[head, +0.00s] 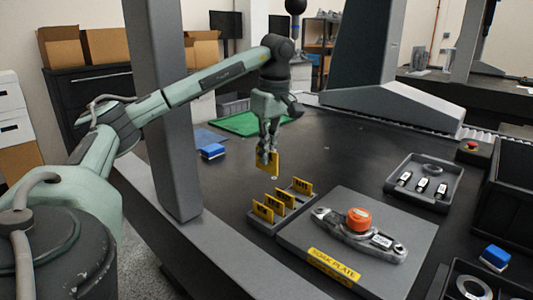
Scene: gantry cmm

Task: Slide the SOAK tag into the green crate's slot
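My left gripper (266,154) points down above the dark table, with its fingers closed on a yellow tag (273,166). The held tag hangs upright, clear of the rack; I cannot read any lettering on it. Just in front of it, a grey rack (262,227) holds several yellow tags (302,187) standing upright, their print too small to read surely. A flat green area (240,124) lies at the back of the table; I cannot tell a green crate or a slot there. My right gripper is not in view.
A grey plate (300,240) labelled SOAK PLATE carries a metal part with an orange knob (359,220). A small-parts tray (396,199), a dark crate (507,232) and a red button (472,146) are at right. A grey column (170,110) stands left. The table's middle is clear.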

